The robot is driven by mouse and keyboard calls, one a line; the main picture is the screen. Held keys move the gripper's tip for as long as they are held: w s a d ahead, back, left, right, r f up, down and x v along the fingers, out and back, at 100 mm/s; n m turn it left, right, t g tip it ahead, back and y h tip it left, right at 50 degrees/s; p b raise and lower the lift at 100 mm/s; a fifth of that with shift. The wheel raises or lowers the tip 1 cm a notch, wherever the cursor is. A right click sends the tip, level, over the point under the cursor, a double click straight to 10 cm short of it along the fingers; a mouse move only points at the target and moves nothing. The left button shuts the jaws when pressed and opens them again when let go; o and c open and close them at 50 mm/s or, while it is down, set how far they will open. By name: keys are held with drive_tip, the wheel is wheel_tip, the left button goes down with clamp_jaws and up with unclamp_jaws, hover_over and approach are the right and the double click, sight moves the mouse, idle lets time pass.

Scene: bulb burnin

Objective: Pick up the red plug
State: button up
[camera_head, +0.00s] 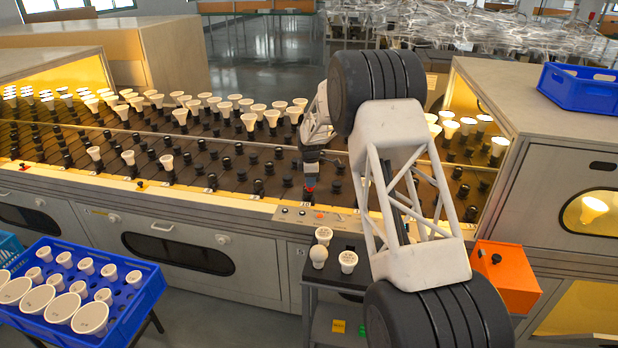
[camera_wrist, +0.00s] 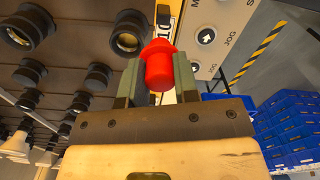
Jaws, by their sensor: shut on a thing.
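The red plug (camera_wrist: 158,70) is between the two fingers of my gripper (camera_wrist: 157,80) in the wrist view. The fingers are shut on it from both sides, and its rounded end points toward the camera. In the head view the red plug (camera_head: 310,187) shows as a small red spot below my gripper (camera_head: 311,178), over the front edge of the burn-in rack by the yellow strip. I cannot tell whether the plug touches the surface under it.
Black sockets (camera_wrist: 127,38) lie close left of my gripper. A control panel (camera_head: 318,216) with buttons is just in front. Several bulbs stand on a small dark table (camera_head: 345,275). An orange box (camera_head: 505,275) and a blue crate (camera_head: 150,290) of bulbs flank the front.

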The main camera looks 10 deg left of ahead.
drive_tip(key=s+d+r, duration=0.1)
drive_tip(key=s+d, duration=0.3)
drive_tip(key=s, duration=0.6)
drive_tip(key=shift+s+d, duration=0.2)
drive_tip(key=shift+s, duration=0.1)
drive_tip(key=shift+d, duration=0.1)
idle(0.5)
drive_tip(key=w+d+m, duration=0.3)
drive_tip(key=d+m, duration=1.7)
drive_tip(key=d, duration=1.1)
drive_tip(key=s+d+f+n, duration=0.1)
drive_tip(key=s+d+n, duration=0.4)
drive_tip(key=s+n, duration=0.2)
drive_tip(key=s+d+f+n, duration=0.1)
drive_tip(key=s+d+n, duration=0.5)
drive_tip(key=s, duration=0.4)
drive_tip(key=shift+s+n, duration=0.35)
drive_tip(key=shift+n, duration=0.15)
